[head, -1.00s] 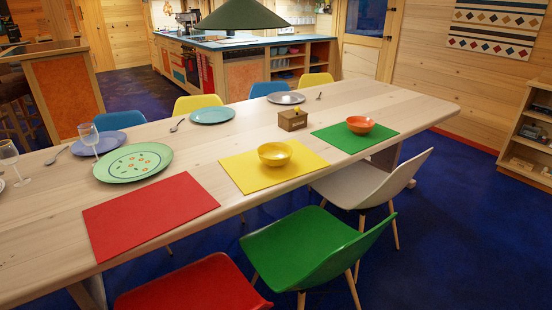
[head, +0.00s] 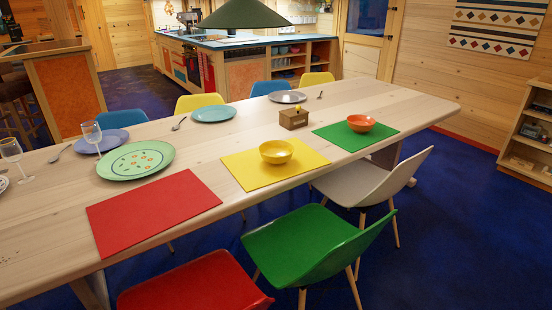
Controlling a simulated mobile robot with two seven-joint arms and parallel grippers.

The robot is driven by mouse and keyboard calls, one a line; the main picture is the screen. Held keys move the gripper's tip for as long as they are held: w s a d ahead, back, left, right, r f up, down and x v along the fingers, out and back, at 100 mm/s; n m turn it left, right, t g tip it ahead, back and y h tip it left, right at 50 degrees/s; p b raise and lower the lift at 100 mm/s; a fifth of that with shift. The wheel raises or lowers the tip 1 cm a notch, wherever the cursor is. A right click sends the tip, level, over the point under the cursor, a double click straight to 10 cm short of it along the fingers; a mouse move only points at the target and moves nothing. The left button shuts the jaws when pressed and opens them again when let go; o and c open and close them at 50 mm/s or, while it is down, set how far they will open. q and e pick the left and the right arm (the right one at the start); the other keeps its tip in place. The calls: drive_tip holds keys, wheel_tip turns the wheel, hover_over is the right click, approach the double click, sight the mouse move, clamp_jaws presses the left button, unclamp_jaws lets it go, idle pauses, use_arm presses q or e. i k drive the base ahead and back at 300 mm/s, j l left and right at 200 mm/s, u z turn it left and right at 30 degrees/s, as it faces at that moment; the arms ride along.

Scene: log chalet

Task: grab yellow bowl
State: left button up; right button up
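The yellow bowl (head: 276,152) stands upright on the yellow placemat (head: 252,173), near the front edge of the long wooden table. It looks empty, and nothing touches it from above. Neither of my grippers shows in the head view, so their place relative to the bowl cannot be seen.
An orange bowl (head: 361,123) on a green placemat (head: 352,138) stands right of it. A wooden box (head: 293,118) is behind. A red placemat (head: 150,212) and a green plate (head: 136,160) lie left. Green (head: 318,243), red (head: 195,288) and white (head: 372,180) chairs line the front edge.

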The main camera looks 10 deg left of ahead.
sight(274, 153)
drive_tip(key=k+l, duration=0.15)
drive_tip(key=k, duration=0.15)
drive_tip(key=i+l, duration=0.85)
drive_tip(key=l, duration=0.15)
drive_tip(key=i+l+u, duration=0.1)
drive_tip(key=i+l, duration=0.7)
drive_tip(key=l, duration=0.25)
